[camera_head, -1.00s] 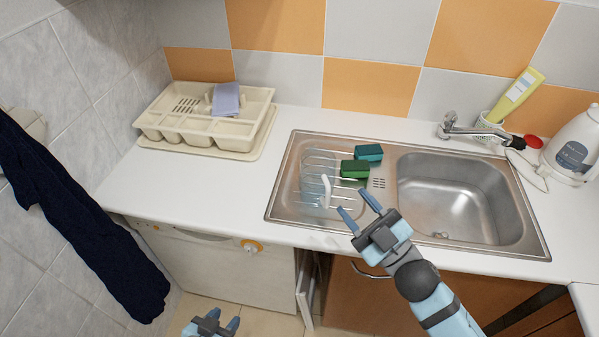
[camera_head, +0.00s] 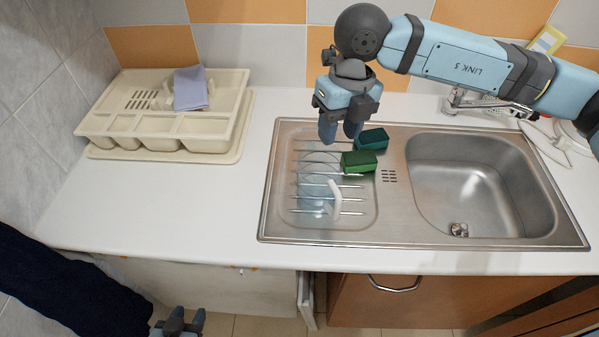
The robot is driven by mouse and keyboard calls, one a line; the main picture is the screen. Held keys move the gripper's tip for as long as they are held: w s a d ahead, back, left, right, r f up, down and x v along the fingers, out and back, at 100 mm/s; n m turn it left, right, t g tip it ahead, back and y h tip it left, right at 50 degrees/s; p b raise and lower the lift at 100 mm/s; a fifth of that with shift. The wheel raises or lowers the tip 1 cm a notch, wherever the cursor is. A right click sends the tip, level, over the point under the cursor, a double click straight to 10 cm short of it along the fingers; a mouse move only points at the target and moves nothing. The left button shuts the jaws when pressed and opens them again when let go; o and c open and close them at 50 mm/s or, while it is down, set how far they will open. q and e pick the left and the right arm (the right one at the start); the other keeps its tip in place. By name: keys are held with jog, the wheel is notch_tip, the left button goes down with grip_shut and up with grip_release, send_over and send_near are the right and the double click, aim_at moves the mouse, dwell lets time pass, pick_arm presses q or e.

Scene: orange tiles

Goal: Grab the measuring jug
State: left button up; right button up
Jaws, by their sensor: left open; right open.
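The measuring jug (camera_head: 314,192) is clear, with a white handle (camera_head: 335,200). My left gripper (camera_head: 178,325) is low at the bottom edge, in front of the counter and far from the jug. It is open and partly cut off by the frame.
The sink basin (camera_head: 462,185) is empty. A beige cutlery tray (camera_head: 222,137) with a lilac cloth (camera_head: 190,88) stands left. The counter between (camera_head: 225,205) is clear.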

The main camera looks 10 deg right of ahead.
aim_at(338, 162)
jog(key=shift+m+t+h, duration=0.3)
jog(key=shift+t+h, duration=0.2)
jog(key=shift+h, duration=0.3)
jog(key=f, duration=0.2)
jog(key=w+d+f, duration=0.1)
jog(key=f, duration=0.1)
jog(key=w+d+f, duration=0.1)
jog(key=f, duration=0.2)
jog(key=shift+w+d+f+p, duration=0.1)
jog(key=shift+w+d+p, duration=0.1)
jog(key=shift+p, duration=0.2)
jog(key=f, duration=0.2)
jog(key=f+p, duration=0.1)
jog(key=f, duration=0.1)
jog(key=shift+w+a, duration=0.15)
jog(key=shift+a, duration=0.15)
jog(key=shift+f, duration=0.65)
pick_arm(q)
jog(key=shift+w+a+r, duration=0.2)
jog(key=shift+a+r, duration=0.05)
jog(key=shift+r, duration=0.5)
pick_arm(e)
grip_shut()
